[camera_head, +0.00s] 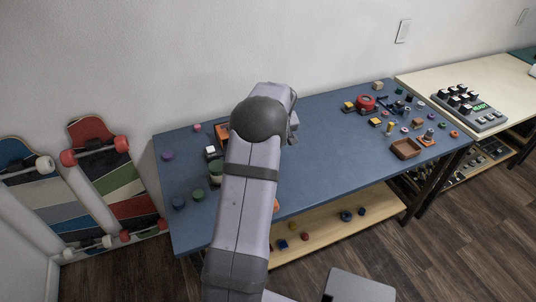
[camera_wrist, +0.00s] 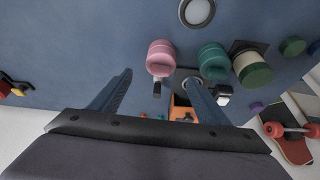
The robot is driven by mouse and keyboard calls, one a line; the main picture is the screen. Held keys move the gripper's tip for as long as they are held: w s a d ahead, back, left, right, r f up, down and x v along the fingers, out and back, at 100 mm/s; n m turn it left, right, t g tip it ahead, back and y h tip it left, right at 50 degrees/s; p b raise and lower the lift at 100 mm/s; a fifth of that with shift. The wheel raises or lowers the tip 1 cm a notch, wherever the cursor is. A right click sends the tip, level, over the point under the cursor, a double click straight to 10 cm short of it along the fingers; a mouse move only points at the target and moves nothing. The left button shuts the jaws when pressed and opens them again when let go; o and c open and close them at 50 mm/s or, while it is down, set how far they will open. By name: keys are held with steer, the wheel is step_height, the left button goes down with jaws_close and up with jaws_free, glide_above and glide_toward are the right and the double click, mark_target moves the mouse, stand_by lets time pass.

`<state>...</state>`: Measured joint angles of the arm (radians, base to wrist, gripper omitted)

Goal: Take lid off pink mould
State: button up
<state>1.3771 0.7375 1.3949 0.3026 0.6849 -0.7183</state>
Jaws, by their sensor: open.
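The pink mould (camera_wrist: 161,57) shows in the wrist view as a short round pink piece on the blue table, just beyond my fingertips. I cannot make out a seam between its lid and body. My gripper (camera_wrist: 157,78) is open and empty, one finger on each side of the line to the pink mould and apart from it. In the head view my arm hides the mould and most of the gripper.
In the wrist view a teal mould (camera_wrist: 213,60) stands close right of the pink one, then a cream jar with a green lid (camera_wrist: 252,68). An orange tray (camera_wrist: 181,110) lies between the fingers.

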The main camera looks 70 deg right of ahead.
steer(key=shift+p+x, duration=1.25)
steer(key=shift+x, duration=2.25)
steer(key=shift+c, duration=0.3)
steer(key=shift+r, duration=0.1)
steer(key=c, duration=1.1)
